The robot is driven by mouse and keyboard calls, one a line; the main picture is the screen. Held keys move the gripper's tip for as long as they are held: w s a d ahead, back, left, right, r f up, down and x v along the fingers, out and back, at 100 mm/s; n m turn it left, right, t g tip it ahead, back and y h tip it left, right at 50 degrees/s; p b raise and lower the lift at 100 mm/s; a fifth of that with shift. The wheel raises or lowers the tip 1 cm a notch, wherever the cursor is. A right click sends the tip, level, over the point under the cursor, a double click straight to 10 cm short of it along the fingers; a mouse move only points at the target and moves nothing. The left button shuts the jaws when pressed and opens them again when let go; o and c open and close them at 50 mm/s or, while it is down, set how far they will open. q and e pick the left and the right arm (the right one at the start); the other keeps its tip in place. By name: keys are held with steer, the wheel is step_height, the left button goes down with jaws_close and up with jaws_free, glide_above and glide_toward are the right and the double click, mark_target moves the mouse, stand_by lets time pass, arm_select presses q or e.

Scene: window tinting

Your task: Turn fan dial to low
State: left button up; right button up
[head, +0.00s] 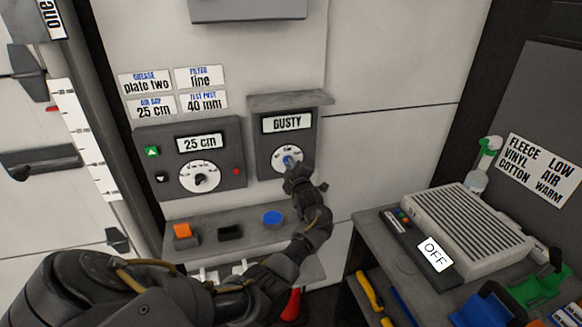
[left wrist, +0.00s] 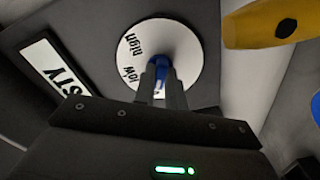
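In the left wrist view the dial (left wrist: 181,45) shows the words "high" and "low"; another label is partly hidden by the fingers. My left gripper (head: 293,172) is at the dial. In the left wrist view its two fingers (left wrist: 159,82) lie close on either side of the blue knob (left wrist: 159,66) and look closed on it. The knob's exact pointing is hard to read. My right gripper is not in view.
A box reading 25 cm (head: 200,142) with its own dial (head: 200,178) stands left of the fan box. A grey ridged unit (head: 470,230) sits on the bench at right.

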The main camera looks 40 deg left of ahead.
arm_select(q)
jaws_close()
steer(key=shift+m+p, duration=1.4)
steer(key=shift+m, duration=4.4)
steer(key=shift+f, duration=0.1)
steer(key=o, duration=0.7)
jaws_free()
